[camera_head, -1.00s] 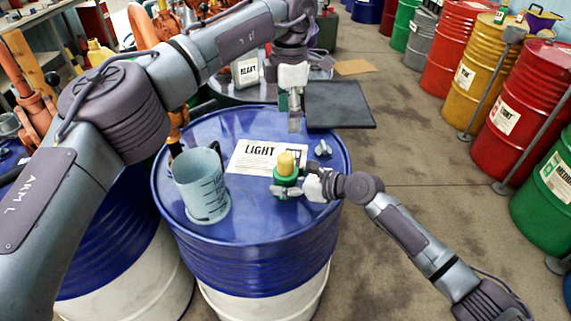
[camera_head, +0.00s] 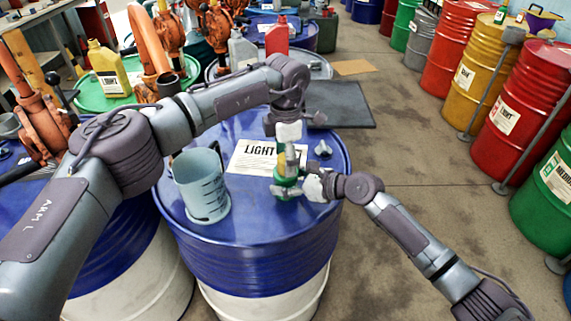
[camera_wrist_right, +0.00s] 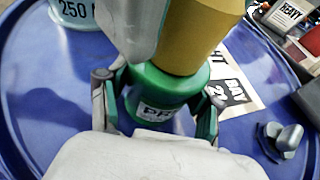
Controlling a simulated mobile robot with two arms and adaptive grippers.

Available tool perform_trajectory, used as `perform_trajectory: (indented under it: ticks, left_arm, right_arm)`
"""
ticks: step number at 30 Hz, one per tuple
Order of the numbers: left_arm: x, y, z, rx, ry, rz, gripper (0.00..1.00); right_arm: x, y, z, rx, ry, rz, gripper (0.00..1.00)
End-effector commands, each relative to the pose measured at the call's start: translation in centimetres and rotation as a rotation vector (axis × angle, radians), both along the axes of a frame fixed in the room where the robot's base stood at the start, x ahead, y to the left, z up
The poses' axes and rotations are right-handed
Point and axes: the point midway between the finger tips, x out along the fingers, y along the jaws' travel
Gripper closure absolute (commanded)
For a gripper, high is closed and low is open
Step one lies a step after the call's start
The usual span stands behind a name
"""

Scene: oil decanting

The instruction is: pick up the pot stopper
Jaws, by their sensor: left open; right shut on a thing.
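The small green pot (camera_head: 286,190) stands on the blue drum top and also shows in the right wrist view (camera_wrist_right: 160,95). Its tan-yellow stopper (camera_wrist_right: 195,35) sits in the pot's top. My right gripper (camera_head: 287,188) is shut on the green pot, with its fingers on either side of it in the right wrist view. My left gripper (camera_head: 289,160) is open and points down at the stopper, overlapping it in the head view. In the right wrist view a pale part of it is right beside the stopper; whether it touches cannot be told.
A grey-blue measuring jug (camera_head: 202,182) stands left of the pot on the blue drum (camera_head: 240,222). A LIGHT sheet (camera_head: 248,158) lies behind. A small grey winged part (camera_head: 323,149) lies to the right. A dark plate (camera_head: 345,104) is at the back right.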

Motion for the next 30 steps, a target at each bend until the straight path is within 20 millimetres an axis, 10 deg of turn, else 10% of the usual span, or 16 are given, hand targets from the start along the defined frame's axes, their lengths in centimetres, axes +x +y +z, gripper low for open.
perform_trajectory:
  ticks: [6,16,30]
  left_arm:
    - [0.0,0.0,-0.1,0.0,-0.001,-0.001,0.31]
    - [0.0,0.0,0.0,0.0,-0.001,-0.001,0.86]
    - [0.1,0.0,3.4,0.0,-0.006,-0.001,0.88]
  right_arm:
    - [0.0,0.0,0.0,-0.001,0.001,0.0,0.86]
    - [0.0,0.0,0.0,-0.001,0.001,0.0,0.86]
    - [0.0,0.0,-0.1,-0.001,0.001,0.0,0.86]
